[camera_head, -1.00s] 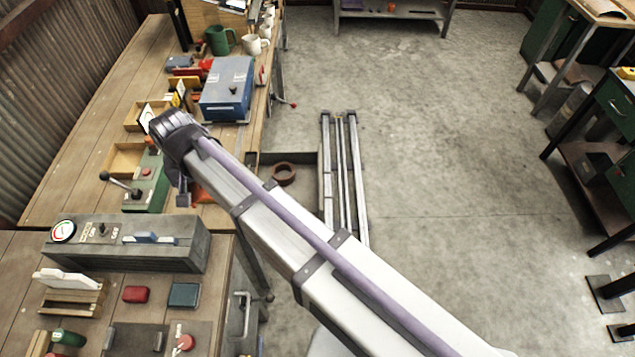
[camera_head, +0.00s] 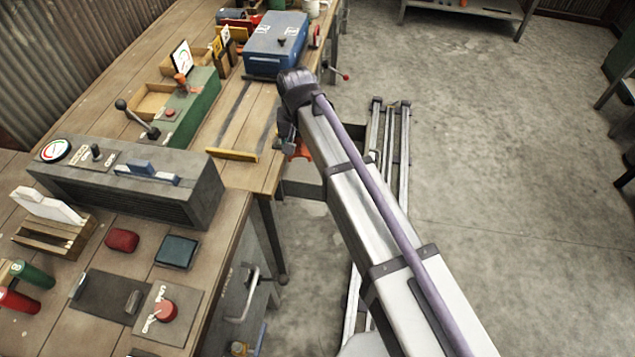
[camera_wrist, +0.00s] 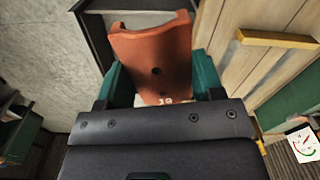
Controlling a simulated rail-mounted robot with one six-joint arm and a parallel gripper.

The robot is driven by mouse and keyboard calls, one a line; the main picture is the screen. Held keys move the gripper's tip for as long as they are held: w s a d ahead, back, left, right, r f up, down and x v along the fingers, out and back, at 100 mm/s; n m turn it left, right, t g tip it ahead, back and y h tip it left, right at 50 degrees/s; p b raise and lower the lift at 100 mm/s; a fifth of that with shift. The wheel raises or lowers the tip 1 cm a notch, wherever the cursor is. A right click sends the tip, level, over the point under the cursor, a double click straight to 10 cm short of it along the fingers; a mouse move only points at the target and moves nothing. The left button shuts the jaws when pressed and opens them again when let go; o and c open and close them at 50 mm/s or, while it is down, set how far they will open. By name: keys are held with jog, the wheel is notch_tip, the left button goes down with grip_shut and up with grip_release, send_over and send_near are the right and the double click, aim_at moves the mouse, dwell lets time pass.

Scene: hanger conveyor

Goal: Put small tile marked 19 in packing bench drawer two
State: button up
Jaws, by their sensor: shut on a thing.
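My gripper (camera_wrist: 160,78) is shut on a small reddish-brown curved tile (camera_wrist: 150,45), held between green fingers in the wrist view. A small pale marking shows low on the tile and looks like 19, though it is blurred. In the head view the tile (camera_head: 299,150) shows as an orange piece under my wrist, at the bench's right edge. A pulled-out grey drawer (camera_head: 303,189) juts from the bench side just below it. My arm hides part of the drawer, and I cannot read its number.
The wooden bench (camera_head: 262,180) carries a blue box (camera_head: 276,45), a green lever unit (camera_head: 190,108) and a yellow-edged strip (camera_head: 232,155). A grey gauge console (camera_head: 150,190) stands on the nearer bench. Metal rails (camera_head: 403,150) lie right of the drawer; the floor beyond is open.

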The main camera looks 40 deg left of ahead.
aim_at(313, 180)
jog(key=w+f+n+b, duration=0.2)
jog(key=f+b, duration=0.2)
jog(key=f, duration=0.1)
jog(key=w+a+f+n+b, duration=0.1)
jog(key=w+f+n+b, duration=0.1)
jog(key=f, duration=0.4)
jog(key=w+a+f+n+b, duration=0.1)
jog(key=w+f+n+b, duration=0.1)
jog(key=f+b, duration=0.3)
jog(key=shift+w+f+b, duration=0.3)
jog(key=shift+w+b, duration=0.45)
jog(key=shift+b, duration=0.15)
jog(key=f+n+b, duration=0.3)
jog(key=w+a+f+n+b, duration=0.1)
jog(key=f+n+b, duration=0.2)
jog(key=f+b, duration=0.1)
jog(key=w+f+n+b, duration=0.1)
jog(key=f+n+b, duration=0.2)
jog(key=f+b, duration=0.1)
jog(key=shift+w+a+f+n, duration=0.1)
jog(key=shift+a+n, duration=0.15)
jog(key=shift+n, duration=0.05)
jog(key=shift+r, duration=0.3)
jog(key=shift+f, duration=0.2)
jog(key=o, duration=1)
jog(key=shift+c, duration=0.2)
notch_tip(313, 180, up, 12)
jog(key=p, duration=1.2)
jog(key=shift+r, duration=0.2)
